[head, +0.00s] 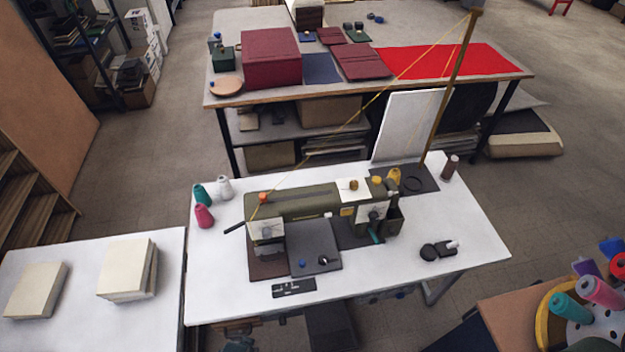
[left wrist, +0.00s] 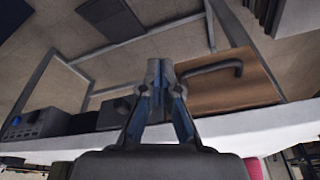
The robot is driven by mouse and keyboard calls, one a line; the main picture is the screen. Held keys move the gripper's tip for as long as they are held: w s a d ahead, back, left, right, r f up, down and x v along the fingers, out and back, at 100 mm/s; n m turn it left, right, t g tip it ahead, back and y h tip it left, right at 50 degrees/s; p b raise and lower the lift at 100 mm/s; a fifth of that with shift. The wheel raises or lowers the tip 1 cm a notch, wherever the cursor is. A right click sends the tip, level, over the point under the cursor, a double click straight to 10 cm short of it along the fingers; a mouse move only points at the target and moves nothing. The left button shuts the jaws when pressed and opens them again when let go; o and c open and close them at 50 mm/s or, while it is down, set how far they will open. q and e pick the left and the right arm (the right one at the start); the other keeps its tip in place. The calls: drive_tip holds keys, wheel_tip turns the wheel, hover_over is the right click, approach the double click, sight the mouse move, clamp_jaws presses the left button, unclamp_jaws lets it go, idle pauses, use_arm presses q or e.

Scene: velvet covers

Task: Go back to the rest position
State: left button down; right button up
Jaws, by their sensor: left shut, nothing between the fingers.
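My left gripper (left wrist: 166,68) shows in the left wrist view with its two fingers together, shut and empty. Its fingertips appear in front of a brown wooden panel with a dark handle (left wrist: 225,82); whether they touch it I cannot tell. Neither gripper can be made out in the head view. My right gripper is in no view. The white sewing table (head: 460,245) stands in the middle of the head view, with an olive sewing machine (head: 300,203) on it.
A white side table (head: 90,270) with cream stacks stands at the left. A round rack of thread cones (head: 600,290) is at the lower right. A workbench (head: 440,88) with red fabric stands behind. In the left wrist view, a white table edge (left wrist: 250,122) and metal legs lie close by.

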use_arm(q)
drive_tip(key=s+f+g+b, duration=0.1)
drive_tip(key=s+f, duration=0.2)
drive_tip(key=f, duration=0.6)
drive_tip(key=s+f+b, duration=0.1)
drive_tip(key=s+f, duration=0.2)
drive_tip(key=f, duration=0.5)
drive_tip(key=s+a+f+b, duration=0.1)
drive_tip(key=s+a+f, duration=0.2)
drive_tip(key=s+f, duration=0.9)
drive_tip(key=shift+s+f+g+b, duration=0.3)
drive_tip(key=shift+s+f+g, duration=0.1)
drive_tip(key=shift+s, duration=0.85)
